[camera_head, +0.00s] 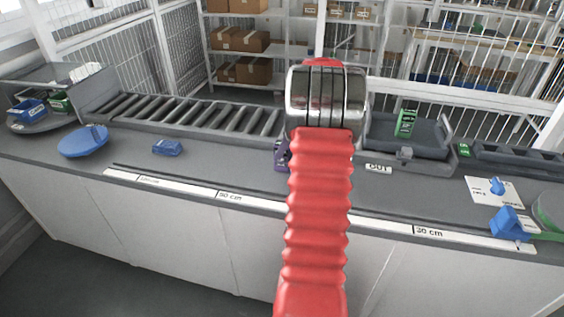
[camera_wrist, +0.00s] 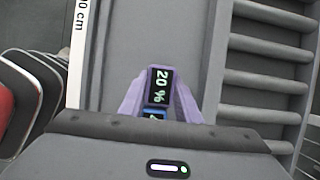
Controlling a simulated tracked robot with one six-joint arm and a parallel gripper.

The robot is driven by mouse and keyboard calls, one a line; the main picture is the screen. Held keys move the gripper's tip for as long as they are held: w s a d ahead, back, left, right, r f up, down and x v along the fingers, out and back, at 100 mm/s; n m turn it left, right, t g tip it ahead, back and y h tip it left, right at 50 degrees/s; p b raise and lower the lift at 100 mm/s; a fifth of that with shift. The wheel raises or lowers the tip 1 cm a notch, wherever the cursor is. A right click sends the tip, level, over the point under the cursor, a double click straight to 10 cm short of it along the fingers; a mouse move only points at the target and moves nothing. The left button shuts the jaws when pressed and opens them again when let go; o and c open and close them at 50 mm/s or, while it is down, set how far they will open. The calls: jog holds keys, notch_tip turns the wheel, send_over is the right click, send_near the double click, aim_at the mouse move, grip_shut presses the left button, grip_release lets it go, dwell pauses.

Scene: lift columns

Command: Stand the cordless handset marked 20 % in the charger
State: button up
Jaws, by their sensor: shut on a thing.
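The handset (camera_wrist: 161,86) has a dark display reading 20 % and shows between the two purple fingers of my gripper (camera_wrist: 158,100) in the wrist view. My gripper is shut on it. A small blue part shows just below the display. In the head view my red arm hides most of the gripper; only a bit of purple (camera_head: 281,155) shows beside it, above the counter. No charger can be made out for certain.
A roller conveyor (camera_head: 185,115) runs along the back left. A tray (camera_head: 420,140) marked OUT holds a green item (camera_head: 406,122). A blue round dish (camera_head: 84,141) and a blue block (camera_head: 167,147) lie left. A blue clamp-like thing (camera_head: 508,224) sits at right. The front counter middle is clear.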

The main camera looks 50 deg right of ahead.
grip_shut()
jog(key=shift+r, duration=0.1)
notch_tip(320, 180, up, 18)
dwell(0.6)
dwell(0.8)
